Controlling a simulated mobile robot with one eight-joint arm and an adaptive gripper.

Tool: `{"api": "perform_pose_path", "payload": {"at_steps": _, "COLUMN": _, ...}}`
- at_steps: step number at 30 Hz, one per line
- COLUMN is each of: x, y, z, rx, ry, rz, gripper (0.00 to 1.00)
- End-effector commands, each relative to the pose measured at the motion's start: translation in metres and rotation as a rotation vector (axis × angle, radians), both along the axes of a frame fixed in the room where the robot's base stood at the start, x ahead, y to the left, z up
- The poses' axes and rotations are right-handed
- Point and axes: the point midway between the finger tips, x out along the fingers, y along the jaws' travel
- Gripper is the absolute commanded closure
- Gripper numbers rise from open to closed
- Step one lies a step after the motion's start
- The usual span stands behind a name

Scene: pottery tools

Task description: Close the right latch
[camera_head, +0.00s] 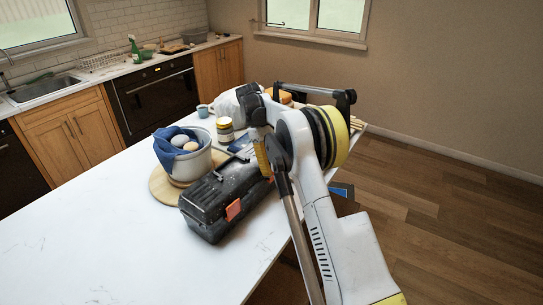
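A dark, speckled toolbox (212,203) sits on the white countertop, its long front facing right toward my arm. One orange latch (233,209) shows on that front; it is too small to tell whether it is fastened. The farther end of the toolbox front is covered by my arm, and no second latch can be made out. The end of my arm reaches down at the far end of the toolbox. My gripper (265,160) is mostly hidden there by my own links; its fingers and any contact with the toolbox cannot be made out.
A white pot (183,168) with a blue cloth and round pale items stands on a round wooden board (160,188) left of the toolbox. A jar (225,130) and a mug (203,111) stand behind. The near left countertop (100,235) is clear.

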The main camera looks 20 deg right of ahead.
Motion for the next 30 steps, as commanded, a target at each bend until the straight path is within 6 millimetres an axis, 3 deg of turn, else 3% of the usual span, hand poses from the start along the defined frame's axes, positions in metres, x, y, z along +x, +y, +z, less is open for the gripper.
{"api": "perform_pose_path", "payload": {"at_steps": 9, "x": 0.024, "y": 0.015, "z": 0.062, "rx": 0.000, "ry": 0.000, "rz": 0.002, "gripper": 0.33}}
{"api": "perform_pose_path", "payload": {"at_steps": 15, "x": 0.035, "y": 0.021, "z": 0.090, "rx": 0.000, "ry": 0.000, "rz": 0.001, "gripper": 0.33}}
{"api": "perform_pose_path", "payload": {"at_steps": 21, "x": 0.038, "y": 0.023, "z": 0.101, "rx": 0.000, "ry": 0.000, "rz": 0.001, "gripper": 0.33}}
{"api": "perform_pose_path", "payload": {"at_steps": 30, "x": 0.038, "y": 0.024, "z": 0.102, "rx": 0.000, "ry": 0.000, "rz": 0.001, "gripper": 0.33}}
